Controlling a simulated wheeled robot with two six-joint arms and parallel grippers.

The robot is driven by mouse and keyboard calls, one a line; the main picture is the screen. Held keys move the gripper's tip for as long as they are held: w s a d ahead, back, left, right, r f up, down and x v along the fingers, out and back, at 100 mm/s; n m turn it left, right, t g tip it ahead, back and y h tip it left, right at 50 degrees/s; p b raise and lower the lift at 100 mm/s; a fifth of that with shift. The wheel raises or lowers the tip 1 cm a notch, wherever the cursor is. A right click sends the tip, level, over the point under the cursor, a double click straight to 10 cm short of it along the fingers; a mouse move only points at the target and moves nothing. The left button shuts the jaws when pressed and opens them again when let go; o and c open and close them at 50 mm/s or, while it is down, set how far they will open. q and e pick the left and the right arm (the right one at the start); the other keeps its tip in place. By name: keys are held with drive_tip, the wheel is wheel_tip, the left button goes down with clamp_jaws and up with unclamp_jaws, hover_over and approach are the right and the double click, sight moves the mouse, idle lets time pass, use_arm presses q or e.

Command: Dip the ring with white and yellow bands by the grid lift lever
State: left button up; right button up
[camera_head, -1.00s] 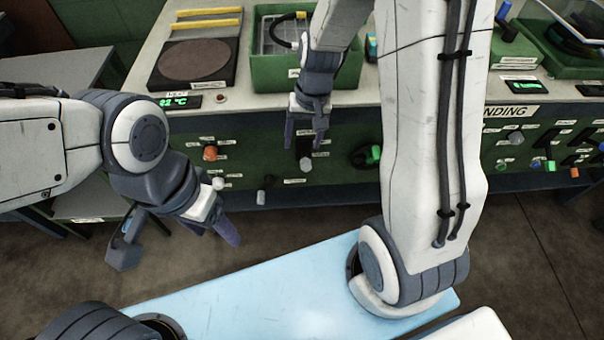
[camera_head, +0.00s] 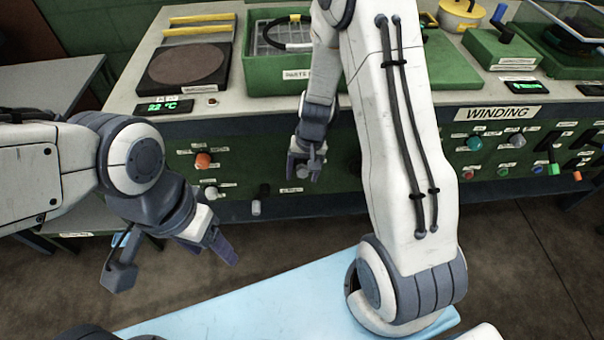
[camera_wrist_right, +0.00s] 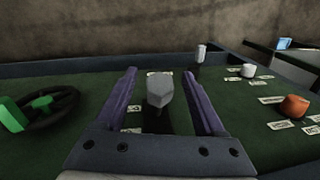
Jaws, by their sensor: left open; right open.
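A dark ring (camera_head: 284,36) lies on the wire grid in the green tank (camera_head: 270,76), partly hidden by my right arm. A pale band shows on it; I cannot make out all its bands. A lever with a grey knob (camera_wrist_right: 160,90) stands on the front panel; its label is too small to read. My right gripper (camera_head: 305,172) is open at this lever. In the right wrist view its fingers (camera_wrist_right: 160,98) stand on both sides of the knob, with gaps visible. My left gripper (camera_head: 228,250) is open and empty, low in front of the panel.
An orange knob (camera_head: 203,160) and a pale-tipped lever (camera_head: 256,207) are left of my right gripper. A black wheel with a green handle (camera_wrist_right: 40,113) lies to its other side. A round dark plate (camera_head: 187,65) is left of the tank.

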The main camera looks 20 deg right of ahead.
clamp_jaws()
idle(1.4)
